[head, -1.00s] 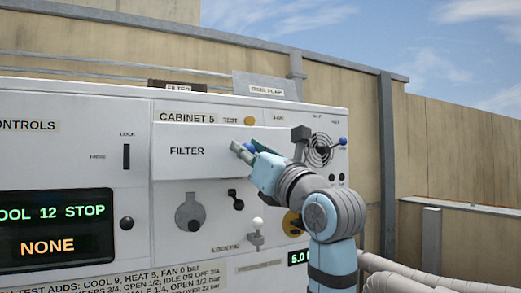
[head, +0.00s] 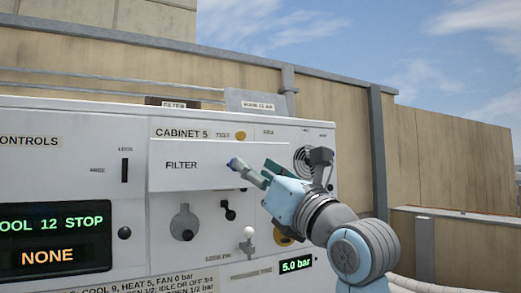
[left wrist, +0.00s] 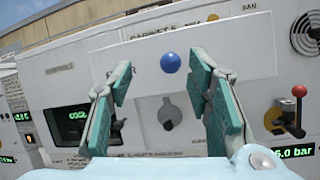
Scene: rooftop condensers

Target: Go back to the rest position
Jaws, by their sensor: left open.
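My left gripper (head: 256,171) is in front of the white FILTER panel (head: 180,181) of the cabinet. In the left wrist view its two teal fingers (left wrist: 163,95) are spread apart with nothing held between them. A blue ball knob (left wrist: 170,62) shows beyond the gap, against the panel. In the head view a blue tip (head: 234,162) appears beside the fingers, so I cannot tell how far apart they are. My right gripper is in neither view.
The cabinet front carries a grey round dial (head: 184,223), a white-knobbed lever (head: 248,233) and a display (head: 53,233) reading COOL 12 STOP. A red-knobbed lever (left wrist: 298,91) is at the right in the wrist view. Open space lies right of the cabinet, before the fence (head: 455,160).

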